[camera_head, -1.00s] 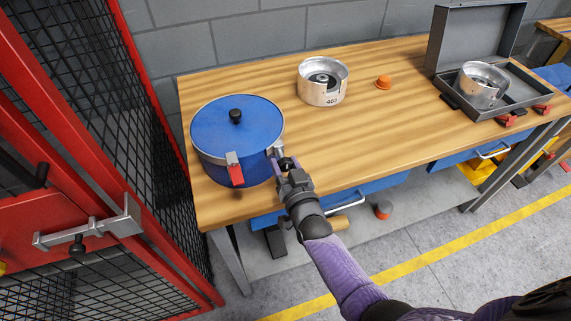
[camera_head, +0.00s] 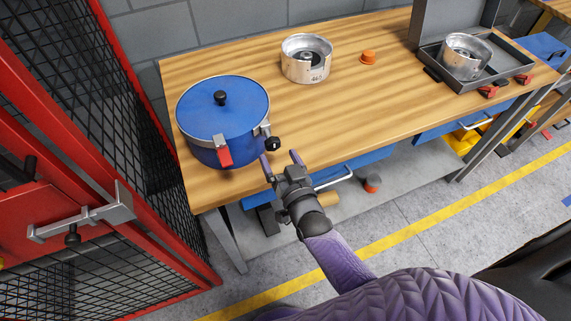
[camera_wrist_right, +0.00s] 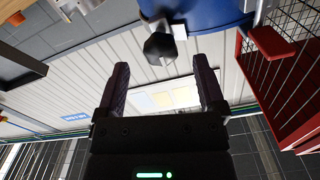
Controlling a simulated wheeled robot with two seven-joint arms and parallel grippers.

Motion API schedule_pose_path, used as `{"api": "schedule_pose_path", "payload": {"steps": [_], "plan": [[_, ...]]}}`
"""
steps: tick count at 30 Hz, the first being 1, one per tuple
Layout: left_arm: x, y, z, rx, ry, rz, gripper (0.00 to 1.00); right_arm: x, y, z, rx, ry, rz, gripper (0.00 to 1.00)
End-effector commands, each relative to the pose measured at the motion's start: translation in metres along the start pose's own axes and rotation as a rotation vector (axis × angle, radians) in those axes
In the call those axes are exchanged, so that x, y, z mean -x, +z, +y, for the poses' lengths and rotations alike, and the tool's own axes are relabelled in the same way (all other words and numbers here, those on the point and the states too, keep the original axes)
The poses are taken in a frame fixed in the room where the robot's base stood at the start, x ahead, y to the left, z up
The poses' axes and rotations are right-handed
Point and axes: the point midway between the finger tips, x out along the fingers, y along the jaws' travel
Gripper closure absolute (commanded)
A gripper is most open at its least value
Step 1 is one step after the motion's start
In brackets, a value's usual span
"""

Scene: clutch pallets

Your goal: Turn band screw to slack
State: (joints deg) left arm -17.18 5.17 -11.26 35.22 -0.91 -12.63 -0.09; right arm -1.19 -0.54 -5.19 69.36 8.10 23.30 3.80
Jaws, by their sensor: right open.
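The blue drum (camera_head: 223,115) stands on the left end of the wooden workbench, with a metal band around its lid. The band screw has a black knob (camera_head: 272,144) on the drum's right front side. In the right wrist view the knob (camera_wrist_right: 159,46) is ahead of and above the fingers, near the blue drum wall (camera_wrist_right: 205,14). My right gripper (camera_head: 281,161) is open and empty just in front of the knob, apart from it. It also shows open in the right wrist view (camera_wrist_right: 164,82). My left gripper is not in view.
A red tab (camera_head: 224,157) hangs at the drum's front. A metal housing (camera_head: 307,60), an orange cap (camera_head: 368,57) and a grey case (camera_head: 456,72) stand farther right on the bench (camera_head: 345,110). A red mesh cage (camera_head: 60,100) is close on the left.

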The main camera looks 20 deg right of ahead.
Motion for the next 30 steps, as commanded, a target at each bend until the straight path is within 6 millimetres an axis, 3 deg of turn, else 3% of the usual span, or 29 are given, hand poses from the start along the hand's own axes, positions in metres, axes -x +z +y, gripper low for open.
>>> {"api": "schedule_pose_path", "payload": {"steps": [3,8,23,26,29,30], "plan": [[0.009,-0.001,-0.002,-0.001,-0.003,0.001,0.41,0.029,-0.002,0.000,0.001,0.000,-0.003,0.11],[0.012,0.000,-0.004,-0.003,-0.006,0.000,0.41,0.051,0.000,0.000,0.001,0.000,-0.002,0.11],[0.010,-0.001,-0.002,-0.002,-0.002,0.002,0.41,0.056,0.007,0.001,0.004,0.000,-0.020,0.11],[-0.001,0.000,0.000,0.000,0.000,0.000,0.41,0.073,0.057,0.008,0.036,0.002,-0.174,0.11],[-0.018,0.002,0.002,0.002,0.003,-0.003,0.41,0.120,0.147,0.025,0.100,0.006,-0.480,0.11],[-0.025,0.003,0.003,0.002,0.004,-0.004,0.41,0.146,0.182,0.033,0.128,0.008,-0.615,0.11]]}}
